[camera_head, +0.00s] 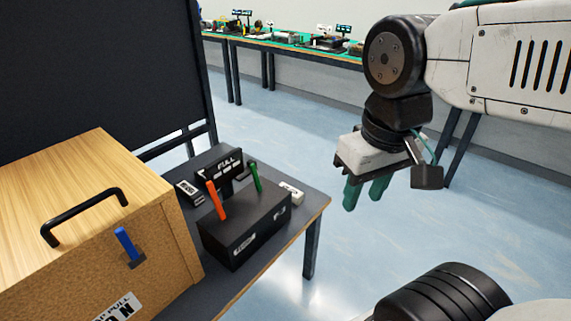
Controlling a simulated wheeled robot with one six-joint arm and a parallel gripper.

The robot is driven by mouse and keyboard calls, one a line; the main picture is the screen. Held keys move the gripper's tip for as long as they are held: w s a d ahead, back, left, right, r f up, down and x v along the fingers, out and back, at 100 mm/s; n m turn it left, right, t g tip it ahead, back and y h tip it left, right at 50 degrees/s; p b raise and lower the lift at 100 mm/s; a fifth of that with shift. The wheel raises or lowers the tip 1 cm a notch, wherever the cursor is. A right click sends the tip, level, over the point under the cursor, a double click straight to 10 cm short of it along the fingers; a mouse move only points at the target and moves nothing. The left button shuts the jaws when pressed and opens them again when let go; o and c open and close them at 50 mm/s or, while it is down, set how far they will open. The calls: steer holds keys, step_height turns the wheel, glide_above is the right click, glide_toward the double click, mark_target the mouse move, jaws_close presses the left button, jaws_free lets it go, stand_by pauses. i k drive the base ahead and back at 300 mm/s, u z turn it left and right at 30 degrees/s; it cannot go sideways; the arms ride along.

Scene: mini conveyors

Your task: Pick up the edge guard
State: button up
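I cannot tell which thing in view is the edge guard; nothing in sight is clearly marked as one. My gripper (366,194) hangs in the air at the right of the table, over the floor side, with its green fingers pointing down. A gap shows between the fingers and nothing is held in it. A small pale block (291,193) lies at the table's far right edge, behind a black box (246,232) with a red lever (216,200) and a green lever (256,177). The gripper is apart from all of these.
A large wooden box (90,190) with a black handle (85,216) and a blue lever (127,243) fills the left of the dark table (316,199). A black panel (95,70) stands behind. A long bench (280,47) with several items is far back. Blue floor is open between.

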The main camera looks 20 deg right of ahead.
mark_target(247, 172)
steer(key=z, duration=1.5)
steer(key=i, duration=3.65)
steer(key=u, duration=3.6)
